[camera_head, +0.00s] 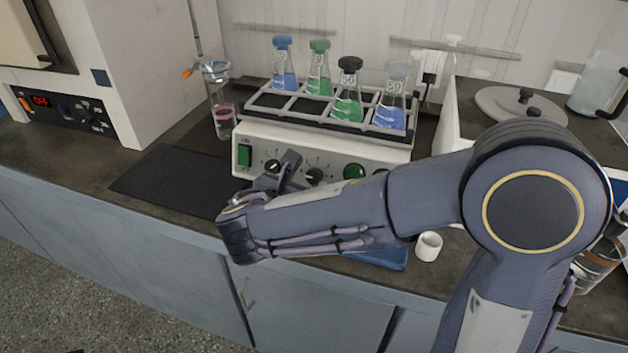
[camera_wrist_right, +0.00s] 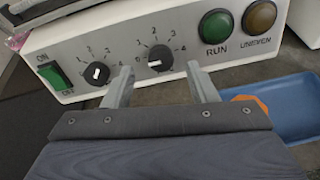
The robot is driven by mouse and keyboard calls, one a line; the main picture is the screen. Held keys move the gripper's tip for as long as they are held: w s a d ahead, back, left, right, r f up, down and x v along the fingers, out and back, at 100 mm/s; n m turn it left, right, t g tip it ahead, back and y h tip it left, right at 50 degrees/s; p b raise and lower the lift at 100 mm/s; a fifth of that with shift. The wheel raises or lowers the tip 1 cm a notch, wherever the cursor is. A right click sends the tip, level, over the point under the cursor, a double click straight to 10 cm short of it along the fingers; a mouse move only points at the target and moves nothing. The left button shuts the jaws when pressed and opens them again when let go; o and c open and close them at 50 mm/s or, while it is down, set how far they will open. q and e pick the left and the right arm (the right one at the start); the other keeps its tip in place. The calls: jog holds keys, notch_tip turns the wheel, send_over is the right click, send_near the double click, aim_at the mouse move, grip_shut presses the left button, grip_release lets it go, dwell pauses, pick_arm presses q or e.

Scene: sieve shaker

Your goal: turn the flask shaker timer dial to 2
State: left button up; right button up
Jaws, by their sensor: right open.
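The flask shaker (camera_head: 322,150) is a white box on the bench with flasks in its top rack. Its front panel shows a left black dial (camera_wrist_right: 97,74) and a right black dial (camera_wrist_right: 158,58), each with a numbered scale. I cannot tell which one is the timer, and the exact pointer settings are too small to read surely. My right gripper (camera_wrist_right: 162,86) is open and empty in front of the panel, its fingertips apart on either side of the right dial's lower area, with the dial beyond them. In the head view the right gripper (camera_head: 284,174) partly hides the panel. My left gripper is not in view.
A green power switch (camera_wrist_right: 54,76) is left of the dials; a green RUN button (camera_wrist_right: 216,26) and an amber button (camera_wrist_right: 260,17) are right. A blue tray (camera_wrist_right: 288,106) lies at the right front. A glass cylinder (camera_head: 221,105) stands left of the shaker. A dark mat (camera_head: 165,180) lies front left.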

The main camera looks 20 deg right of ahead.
aim_at(313, 180)
jog(key=shift+x, duration=2.2)
jog(key=c, duration=1)
jog(key=shift+o, duration=0.2)
jog(key=shift+f+m+b, duration=0.15)
jog(key=shift+m+b, duration=0.75)
jog(key=shift+b, duration=0.1)
jog(key=shift+f+m+b, duration=0.15)
jog(key=shift+m+b, duration=0.75)
jog(key=shift+b, duration=0.1)
jog(key=m+b, duration=0.9)
jog(key=shift+s+d+f+m+y+b, duration=0.1)
jog(key=shift+m+y+b, duration=0.2)
jog(key=shift+y, duration=0.1)
jog(key=shift+m+t+b, duration=0.3)
jog(key=shift+m+b, duration=1.55)
jog(key=shift+m, duration=0.15)
jog(key=o, duration=1)
jog(key=shift+r, duration=0.2)
jog(key=shift+c, duration=0.2)
